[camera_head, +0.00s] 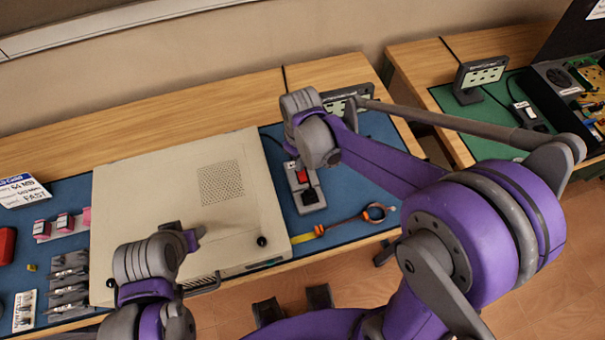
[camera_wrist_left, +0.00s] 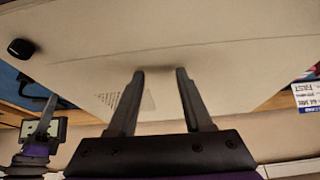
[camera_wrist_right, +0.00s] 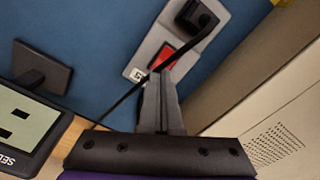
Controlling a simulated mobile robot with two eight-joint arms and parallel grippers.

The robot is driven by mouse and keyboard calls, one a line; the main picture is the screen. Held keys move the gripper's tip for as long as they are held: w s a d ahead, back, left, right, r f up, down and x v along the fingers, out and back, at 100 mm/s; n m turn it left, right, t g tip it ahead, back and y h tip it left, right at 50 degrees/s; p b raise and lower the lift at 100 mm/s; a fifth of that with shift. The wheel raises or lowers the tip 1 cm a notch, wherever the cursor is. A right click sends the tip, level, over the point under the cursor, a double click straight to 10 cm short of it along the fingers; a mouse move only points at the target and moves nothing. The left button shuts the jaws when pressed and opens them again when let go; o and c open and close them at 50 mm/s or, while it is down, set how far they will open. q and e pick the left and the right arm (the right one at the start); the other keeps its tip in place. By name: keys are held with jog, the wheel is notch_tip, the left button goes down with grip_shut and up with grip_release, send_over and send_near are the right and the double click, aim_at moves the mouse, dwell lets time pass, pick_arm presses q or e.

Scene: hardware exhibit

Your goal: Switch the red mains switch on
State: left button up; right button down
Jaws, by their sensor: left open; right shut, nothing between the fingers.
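The red mains switch (camera_head: 302,176) sits on a grey power strip (camera_head: 307,194) on the blue mat, right of the beige computer case. In the right wrist view, the red switch (camera_wrist_right: 163,58) is just ahead of the fingertips, beside a black plug (camera_wrist_right: 197,17) on the same strip. My right gripper (camera_wrist_right: 163,80) is shut and empty, close to the switch; contact cannot be told. Which way the switch is tipped cannot be told. My left gripper (camera_wrist_left: 160,74) is open and empty, facing the beige case (camera_wrist_left: 220,65).
The beige case (camera_head: 190,190) fills the table's middle. A small sign (camera_head: 345,97) stands behind the strip, partly hidden by my right arm. Small parts (camera_head: 68,280) lie at left. A second table (camera_head: 470,50) is at right.

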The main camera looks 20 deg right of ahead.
pick_arm(q)
jog(key=shift+s+f+b, duration=0.2)
jog(key=shift+f+b, duration=0.3)
jog(key=shift+f, duration=0.15)
pick_arm(e)
jog(key=shift+f, duration=0.75)
jog(key=shift+r, duration=0.1)
pick_arm(q)
jog(key=shift+w+r+p, duration=0.3)
jog(key=shift+r+p, duration=0.3)
jog(key=shift+r, duration=0.25)
jog(key=shift+w+r+p, duration=0.35)
jog(key=shift+r+p, duration=0.3)
jog(key=shift+r, duration=0.2)
jog(key=shift+w+r+p, duration=0.3)
jog(key=shift+r+p, duration=0.3)
jog(key=shift+r, duration=0.25)
pick_arm(e)
jog(key=shift+r, duration=3.5)
pick_arm(q)
jog(key=shift+s, duration=0.1)
